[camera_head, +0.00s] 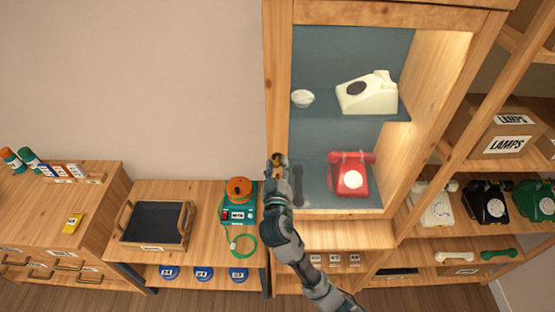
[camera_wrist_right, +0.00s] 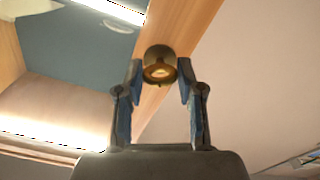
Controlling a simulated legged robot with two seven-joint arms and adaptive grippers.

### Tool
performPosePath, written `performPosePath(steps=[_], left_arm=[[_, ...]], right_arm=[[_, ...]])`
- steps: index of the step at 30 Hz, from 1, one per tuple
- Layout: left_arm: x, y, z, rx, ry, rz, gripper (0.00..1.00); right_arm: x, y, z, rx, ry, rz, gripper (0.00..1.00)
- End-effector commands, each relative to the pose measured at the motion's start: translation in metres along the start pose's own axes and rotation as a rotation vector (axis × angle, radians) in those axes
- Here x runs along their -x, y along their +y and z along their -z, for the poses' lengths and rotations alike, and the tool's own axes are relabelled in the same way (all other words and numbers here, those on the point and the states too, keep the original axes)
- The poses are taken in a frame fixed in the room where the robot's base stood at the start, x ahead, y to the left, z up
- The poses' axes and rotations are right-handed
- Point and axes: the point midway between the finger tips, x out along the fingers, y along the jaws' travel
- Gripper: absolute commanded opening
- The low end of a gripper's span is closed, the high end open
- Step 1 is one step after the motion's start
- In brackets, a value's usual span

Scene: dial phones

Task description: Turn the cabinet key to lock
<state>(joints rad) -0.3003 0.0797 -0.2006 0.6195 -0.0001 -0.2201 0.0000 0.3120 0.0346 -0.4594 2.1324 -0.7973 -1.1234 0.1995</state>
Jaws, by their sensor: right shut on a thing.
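The tall wooden cabinet (camera_head: 278,70) has a dark teal back and shelves behind what looks like a glass front. A round brass key or lock piece (camera_head: 277,156) sits on its left frame post. In the right wrist view the brass piece (camera_wrist_right: 159,73) shows between my fingertips, against the wooden post. My right gripper (camera_head: 279,165) is shut on it, one finger on each side; the fingers hide part of the key's shape. How far the key is turned cannot be told. My left gripper is not in view.
A white phone (camera_head: 368,94) and a red phone (camera_head: 349,178) stand inside the cabinet. A low table with a dark tray (camera_head: 153,222) and a teal device (camera_head: 238,212) with a green cord is at left. Shelves with phones and a LAMPS box (camera_head: 506,143) are at right.

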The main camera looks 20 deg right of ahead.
Motion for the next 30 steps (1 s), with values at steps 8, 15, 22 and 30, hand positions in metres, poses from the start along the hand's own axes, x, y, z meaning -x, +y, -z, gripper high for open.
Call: performPosePath(steps=[8,15,22,30], left_arm=[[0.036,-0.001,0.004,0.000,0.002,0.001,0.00],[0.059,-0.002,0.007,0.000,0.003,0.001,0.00],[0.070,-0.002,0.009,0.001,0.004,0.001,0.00],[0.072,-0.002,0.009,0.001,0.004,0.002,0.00]], right_arm=[[0.000,0.000,0.005,0.264,0.002,0.003,0.03],[0.000,-0.001,0.003,0.492,0.002,0.003,0.03],[0.000,-0.003,0.001,0.708,0.003,0.002,0.03],[0.000,-0.005,-0.002,0.931,0.004,0.003,0.03]])
